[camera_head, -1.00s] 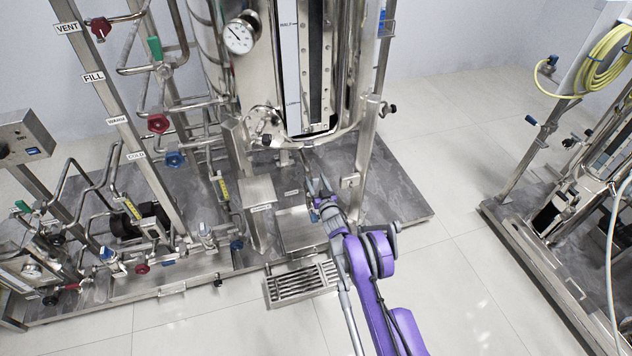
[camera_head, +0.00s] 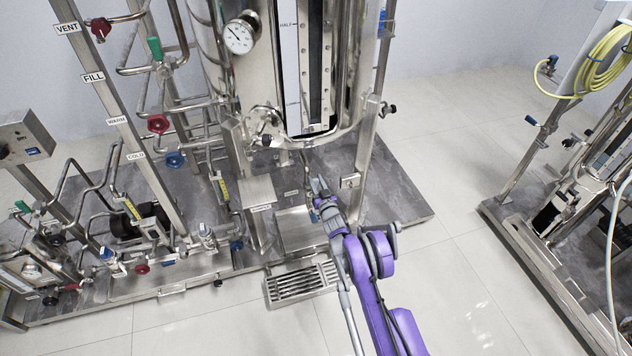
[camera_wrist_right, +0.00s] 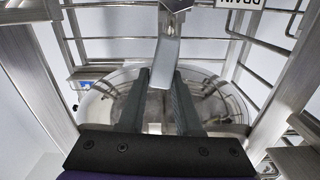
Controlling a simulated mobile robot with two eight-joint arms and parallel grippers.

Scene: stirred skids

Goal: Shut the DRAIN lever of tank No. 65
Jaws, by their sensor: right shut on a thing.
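The tank (camera_head: 265,75) is a tall shiny steel vessel with a round dial gauge and a level scale. No tank number is readable. My right gripper (camera_head: 317,184) is low in front of the tank's underside in the head view. In the right wrist view, a flat silver lever (camera_wrist_right: 166,58) hangs down between my gripper's fingertips (camera_wrist_right: 162,75), which are shut on it. A partly cut-off DRAIN label (camera_wrist_right: 240,3) shows above and right of the lever. The lever is too small to make out in the head view. My left gripper is not in view.
A steel frame post (camera_head: 366,150) stands close right of my right gripper. A steel box (camera_head: 297,228) and a floor grate (camera_head: 300,284) lie below. Valves and pipes labelled VENT (camera_head: 67,28) and FILL (camera_head: 93,77) fill the left.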

